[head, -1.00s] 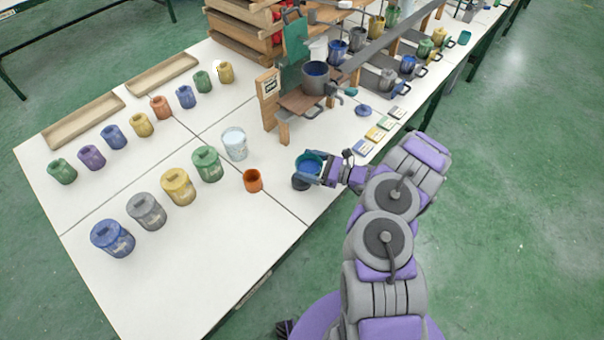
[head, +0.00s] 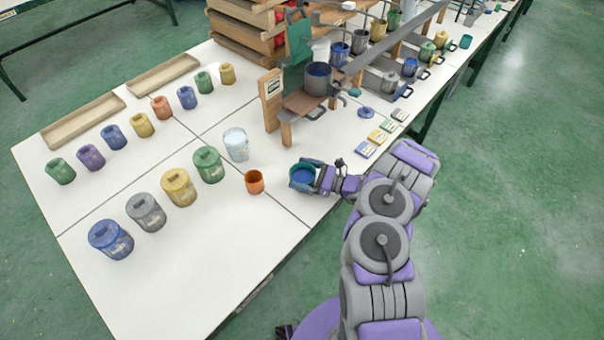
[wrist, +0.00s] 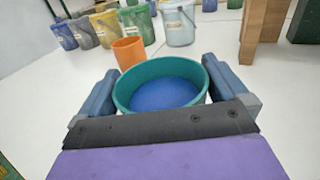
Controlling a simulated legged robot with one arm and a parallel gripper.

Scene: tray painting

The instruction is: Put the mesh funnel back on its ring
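The mesh funnel (head: 303,175) is a round teal rim with a blue inside, near the table's front edge in the head view. In the wrist view the funnel (wrist: 160,86) is upright between my two fingers, which lie against opposite sides of its rim. My gripper (head: 299,176) appears shut on it; the wrist view shows the gripper (wrist: 161,92) too. The underside of the funnel is hidden, so I cannot tell what it rests on. I cannot clearly pick out the ring.
An orange cup (head: 254,182) stands left of the funnel, with a pale bucket (head: 236,145) behind it. Several lidded paint pots stand farther left. A wooden stand (head: 272,98) with a grey pot (head: 317,79) is behind. Small colour cards (head: 377,137) lie to the right.

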